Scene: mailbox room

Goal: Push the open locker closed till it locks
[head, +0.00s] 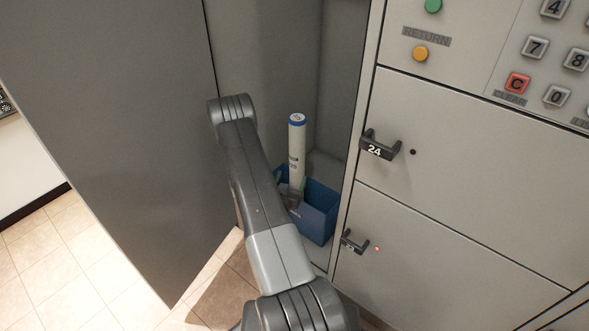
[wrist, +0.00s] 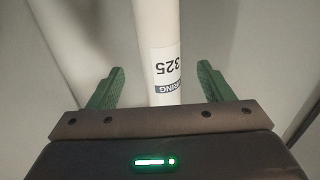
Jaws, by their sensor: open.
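The open locker (head: 338,85) is a tall grey compartment in the middle of the head view. Its large grey door (head: 120,110) stands swung wide open on the left. Inside, a white tube (head: 297,140) with a blue cap stands in a blue bin (head: 318,215). My gripper (head: 290,190) is inside the locker at the bin, partly hidden by my arm. In the wrist view, its green fingers (wrist: 160,78) are spread open on either side of the tube (wrist: 157,30), with visible gaps to it.
To the right are closed lockers, one with handle 24 (head: 380,146) and one below it with a handle (head: 354,242) beside a lit red lamp. A keypad (head: 545,65) and coloured buttons sit above. Tiled floor (head: 75,260) shows at lower left.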

